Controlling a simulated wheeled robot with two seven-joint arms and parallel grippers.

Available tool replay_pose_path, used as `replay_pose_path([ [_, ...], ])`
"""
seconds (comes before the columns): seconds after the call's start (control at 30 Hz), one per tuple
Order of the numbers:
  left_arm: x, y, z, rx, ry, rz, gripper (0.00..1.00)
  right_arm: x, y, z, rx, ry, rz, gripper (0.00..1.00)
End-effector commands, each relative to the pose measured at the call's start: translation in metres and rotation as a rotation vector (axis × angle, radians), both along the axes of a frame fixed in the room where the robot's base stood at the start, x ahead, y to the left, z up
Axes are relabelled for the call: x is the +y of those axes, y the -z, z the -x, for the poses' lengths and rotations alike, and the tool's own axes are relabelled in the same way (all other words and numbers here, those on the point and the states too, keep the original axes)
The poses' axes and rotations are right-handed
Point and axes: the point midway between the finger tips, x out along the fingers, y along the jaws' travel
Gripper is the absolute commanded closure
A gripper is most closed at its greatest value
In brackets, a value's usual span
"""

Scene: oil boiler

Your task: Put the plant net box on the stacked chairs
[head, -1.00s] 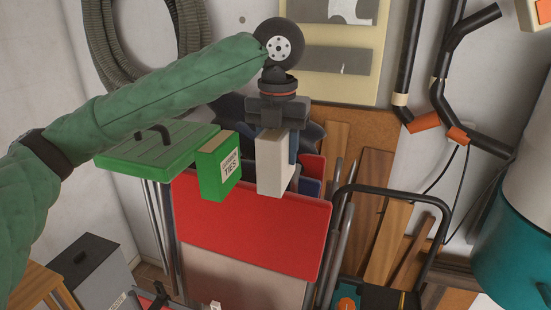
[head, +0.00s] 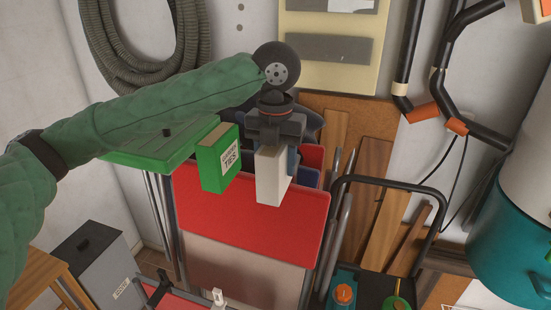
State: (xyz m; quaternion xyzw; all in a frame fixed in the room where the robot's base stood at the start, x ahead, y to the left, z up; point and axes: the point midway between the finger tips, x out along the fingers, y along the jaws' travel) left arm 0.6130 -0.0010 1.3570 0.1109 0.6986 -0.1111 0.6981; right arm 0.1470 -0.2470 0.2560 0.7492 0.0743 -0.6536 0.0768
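A plain white box, which I take as the plant net box (head: 270,178), hangs upright under my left gripper (head: 274,146). The gripper is above it, with its jaws closed at the box's top. The box's label is not visible. The stacked chairs, with a red panel (head: 250,222) in front and blue and dark parts behind, are below and behind the box. I cannot tell whether the box touches them. My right gripper is not in view.
A green box labelled "TIES" (head: 212,165) stands close left of the white box. A green lid-like top (head: 155,152) is farther left. A black-framed cart (head: 390,186) and wooden planks (head: 373,185) are to the right. A coiled hose (head: 150,50) hangs on the wall.

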Motion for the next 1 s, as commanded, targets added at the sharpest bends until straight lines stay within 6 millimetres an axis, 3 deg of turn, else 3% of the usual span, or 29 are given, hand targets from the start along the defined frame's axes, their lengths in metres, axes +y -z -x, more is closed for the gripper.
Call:
replay_pose_path([
  [0.07,0.0,0.0,0.0,0.0,0.0,0.0,0.33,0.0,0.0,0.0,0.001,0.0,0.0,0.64],
  [0.37,0.0,-0.001,0.0,-0.001,0.0,0.0,0.33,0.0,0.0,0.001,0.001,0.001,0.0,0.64],
  [0.57,-0.001,-0.015,0.0,-0.002,0.0,0.0,0.33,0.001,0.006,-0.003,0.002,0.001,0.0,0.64],
  [0.7,-0.001,-0.04,-0.001,-0.004,-0.001,0.0,0.33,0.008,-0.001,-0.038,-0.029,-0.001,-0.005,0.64],
  [1.0,0.0,-0.097,-0.001,-0.003,-0.001,0.001,0.33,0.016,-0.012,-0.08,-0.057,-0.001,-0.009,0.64],
])
